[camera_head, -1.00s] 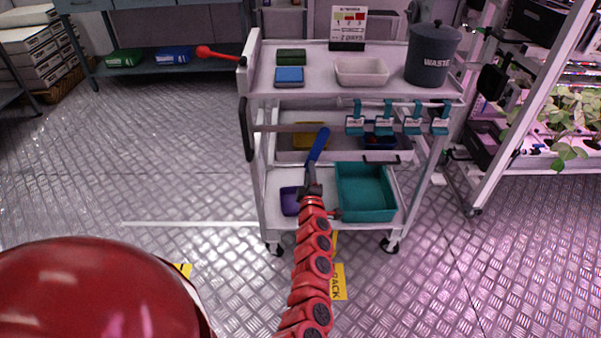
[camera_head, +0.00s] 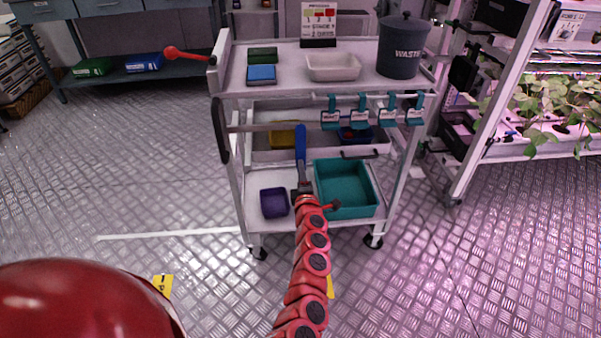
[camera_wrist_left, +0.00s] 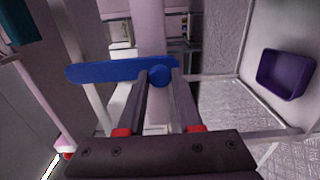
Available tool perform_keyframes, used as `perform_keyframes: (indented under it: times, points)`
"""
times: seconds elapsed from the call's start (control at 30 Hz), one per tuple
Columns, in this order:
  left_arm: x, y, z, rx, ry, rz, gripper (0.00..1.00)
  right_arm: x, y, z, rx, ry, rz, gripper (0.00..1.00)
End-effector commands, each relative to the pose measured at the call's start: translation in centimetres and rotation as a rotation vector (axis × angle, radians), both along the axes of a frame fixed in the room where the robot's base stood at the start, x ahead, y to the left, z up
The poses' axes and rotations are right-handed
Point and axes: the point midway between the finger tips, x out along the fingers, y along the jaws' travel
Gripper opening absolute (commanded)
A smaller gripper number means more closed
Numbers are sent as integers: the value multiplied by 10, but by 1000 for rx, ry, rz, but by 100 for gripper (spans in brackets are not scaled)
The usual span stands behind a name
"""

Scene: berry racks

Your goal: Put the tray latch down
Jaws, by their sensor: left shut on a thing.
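A long blue bar with a rounded hub, apparently the tray latch (camera_head: 301,144), stands nearly upright in the head view, in front of the cart's middle shelf. My left gripper (camera_head: 302,188) is shut on it from below. In the left wrist view, the blue latch (camera_wrist_left: 110,71) lies across the picture, and the fingers of my left gripper (camera_wrist_left: 159,78) close at its hub. Whether the latch touches the cart behind it, I cannot tell. My right gripper is not in view.
The white cart (camera_head: 236,195) holds a teal bin (camera_head: 347,209) and a purple bin (camera_head: 275,203) low down. Teal clips (camera_head: 360,112) hang from its middle rail. A red-knobbed lever (camera_head: 171,52) sticks out at its top left. A waste bucket (camera_head: 402,50) stands on top.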

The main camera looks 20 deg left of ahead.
Motion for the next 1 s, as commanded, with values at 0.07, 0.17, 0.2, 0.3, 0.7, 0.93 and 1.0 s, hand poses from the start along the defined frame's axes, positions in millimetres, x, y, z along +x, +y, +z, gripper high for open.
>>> perform_keyframes:
  times: [0.07, 0.17, 0.2, 0.3, 0.7, 0.93, 1.0]
  points:
    - [1, -3, -2, -2, 2, -6, 0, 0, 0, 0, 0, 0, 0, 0]
    - [1, -3, -2, -2, 2, -6, 41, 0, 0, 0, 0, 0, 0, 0]
    - [1, -3, -1, -2, 2, -6, 48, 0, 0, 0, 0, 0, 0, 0]
    - [1, -2, -1, -1, 2, -5, 63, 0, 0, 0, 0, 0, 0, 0]
    - [-4, -4, 0, -1, 0, -3, 63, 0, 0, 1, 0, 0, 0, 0]
    - [-30, -21, 0, -1, 3, -3, 63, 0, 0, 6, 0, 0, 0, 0]
    - [-42, -29, 1, 0, 1, -3, 63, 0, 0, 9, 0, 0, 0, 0]
